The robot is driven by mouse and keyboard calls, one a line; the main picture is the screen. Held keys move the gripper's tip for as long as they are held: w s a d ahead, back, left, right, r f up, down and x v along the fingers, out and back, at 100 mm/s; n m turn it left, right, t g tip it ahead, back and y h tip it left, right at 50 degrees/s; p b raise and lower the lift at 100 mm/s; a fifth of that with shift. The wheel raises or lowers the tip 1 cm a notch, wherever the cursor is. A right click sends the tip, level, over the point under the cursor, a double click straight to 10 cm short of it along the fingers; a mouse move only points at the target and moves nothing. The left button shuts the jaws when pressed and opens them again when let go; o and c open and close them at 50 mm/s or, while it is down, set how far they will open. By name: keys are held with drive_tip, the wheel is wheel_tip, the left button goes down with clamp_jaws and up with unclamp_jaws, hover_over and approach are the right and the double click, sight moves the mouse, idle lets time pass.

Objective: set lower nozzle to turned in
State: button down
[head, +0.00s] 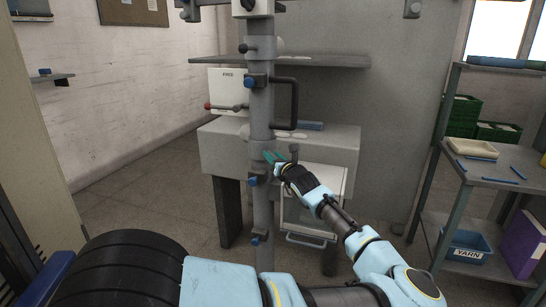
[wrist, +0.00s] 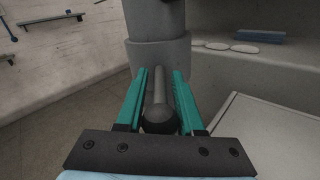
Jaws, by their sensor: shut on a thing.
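A grey post (head: 262,115) stands upright and carries several collars. The lower nozzle (wrist: 158,112) looks like a short dark grey rod with a round dark end, at a thick grey collar (wrist: 160,55); I take this to be the nozzle by its place. The rod points from the collar towards the wrist camera. My gripper (head: 271,157) is at this collar low on the post, and its teal fingers (wrist: 157,88) are shut on the rod, one on each side. In the head view the fingers and black hand mostly hide the rod.
A black bar handle (head: 294,103) sticks out right of the post above my gripper. A shelf rack (head: 490,172) with a blue YARN bin (head: 466,246) is at right.

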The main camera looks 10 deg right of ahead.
idle(0.3)
drive_tip(key=c, duration=0.8)
unclamp_jaws()
drive_tip(key=shift+c, duration=0.2)
drive_tip(key=b+v, duration=0.2)
drive_tip(key=v, duration=0.8)
drive_tip(key=shift+s+b, duration=0.4)
drive_tip(key=shift+c, duration=0.4)
